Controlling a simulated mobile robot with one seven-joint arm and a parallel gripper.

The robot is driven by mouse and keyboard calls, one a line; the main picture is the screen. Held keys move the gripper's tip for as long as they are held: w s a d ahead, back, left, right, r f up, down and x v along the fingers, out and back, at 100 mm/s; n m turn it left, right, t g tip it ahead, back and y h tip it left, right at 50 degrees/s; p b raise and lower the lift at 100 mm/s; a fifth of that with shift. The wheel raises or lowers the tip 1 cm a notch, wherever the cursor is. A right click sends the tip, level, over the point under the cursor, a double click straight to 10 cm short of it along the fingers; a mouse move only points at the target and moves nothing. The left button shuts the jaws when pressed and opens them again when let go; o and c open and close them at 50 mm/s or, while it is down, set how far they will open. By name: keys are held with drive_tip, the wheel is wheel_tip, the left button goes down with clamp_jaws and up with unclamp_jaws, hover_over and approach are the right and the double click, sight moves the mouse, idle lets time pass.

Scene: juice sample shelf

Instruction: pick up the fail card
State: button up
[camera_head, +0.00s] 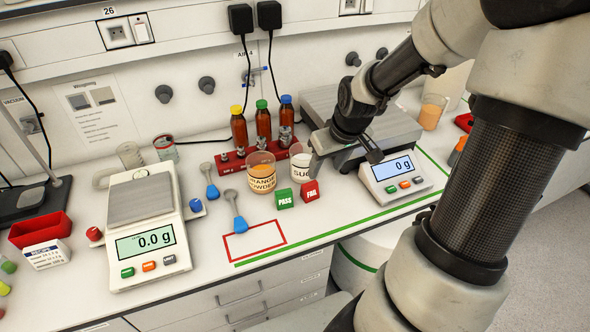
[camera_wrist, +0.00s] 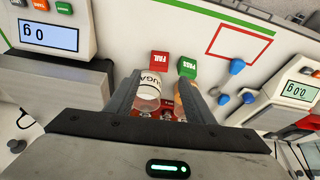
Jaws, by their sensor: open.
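The fail card is a small red block (camera_head: 310,191) with white "FAIL" lettering. It stands on the bench just right of the green "PASS" block (camera_head: 285,199). In the wrist view the red fail block (camera_wrist: 160,63) appears upside down, beyond the fingertips, beside the green block (camera_wrist: 187,66). My gripper (camera_head: 345,155) is above the bench, up and to the right of the fail block and apart from it. In the wrist view my gripper (camera_wrist: 160,85) is open, with two dark fingers spread and nothing held between them.
An orange powder beaker (camera_head: 261,174) and a sugar beaker (camera_head: 300,163) stand close behind the blocks. A red rack (camera_head: 228,166) with capped bottles is behind. Scales stand left (camera_head: 148,240) and right (camera_head: 396,180). A red outlined rectangle (camera_head: 254,240) on the bench front is empty.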

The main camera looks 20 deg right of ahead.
drive_tip(key=b, duration=0.5)
approach(311, 185)
drive_tip(key=x, duration=0.6)
drive_tip(key=shift+s+d+f, duration=0.15)
drive_tip(key=shift+s+f, duration=0.05)
drive_tip(key=shift+s, duration=0.05)
drive_tip(key=shift+w+a+b+x, duration=0.1)
drive_tip(key=shift+w+b+x, duration=0.1)
drive_tip(key=shift+x, duration=1.1)
drive_tip(key=shift+w+a+b+x, duration=0.1)
drive_tip(key=shift+a+b+x, duration=0.1)
drive_tip(key=shift+x, duration=1.15)
drive_tip(key=shift+r, duration=0.1)
drive_tip(key=c, duration=0.8)
drive_tip(key=shift+d, duration=0.1)
